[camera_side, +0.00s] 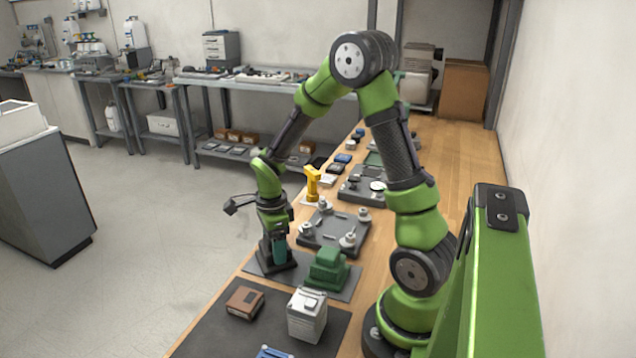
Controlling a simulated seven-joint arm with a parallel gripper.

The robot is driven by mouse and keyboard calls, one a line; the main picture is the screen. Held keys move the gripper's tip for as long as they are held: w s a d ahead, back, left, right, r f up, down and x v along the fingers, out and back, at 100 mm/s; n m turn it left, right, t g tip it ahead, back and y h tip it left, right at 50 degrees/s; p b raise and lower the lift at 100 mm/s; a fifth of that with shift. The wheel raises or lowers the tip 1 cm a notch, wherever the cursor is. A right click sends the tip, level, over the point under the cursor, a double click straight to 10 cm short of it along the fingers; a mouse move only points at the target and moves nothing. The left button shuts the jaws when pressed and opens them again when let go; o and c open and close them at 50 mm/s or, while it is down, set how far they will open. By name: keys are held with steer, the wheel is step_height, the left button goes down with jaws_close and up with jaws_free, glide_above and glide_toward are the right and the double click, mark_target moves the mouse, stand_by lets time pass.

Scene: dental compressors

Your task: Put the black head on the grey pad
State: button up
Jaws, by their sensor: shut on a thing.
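My gripper (272,246) points down over the near left part of the bench, left of a green block. It is shut on a dark thing that looks like the black head (288,266), with a teal patch on its side. The black head is low over or on a dark grey pad (344,291); I cannot tell whether it touches the pad. The fingertips are hard to make out against the dark shape. The same pad also bears the green block (327,266) to the right of my gripper.
A grey plate (330,235) with several metal fittings lies behind the pad, with a yellow upright part (313,184) beyond. In front, a brown box (244,302) and a white box (307,316) stand on a dark mat (207,335). The bench's left edge is close to my gripper.

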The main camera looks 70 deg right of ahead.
steer(key=shift+f, duration=0.15)
steer(key=o, duration=1.5)
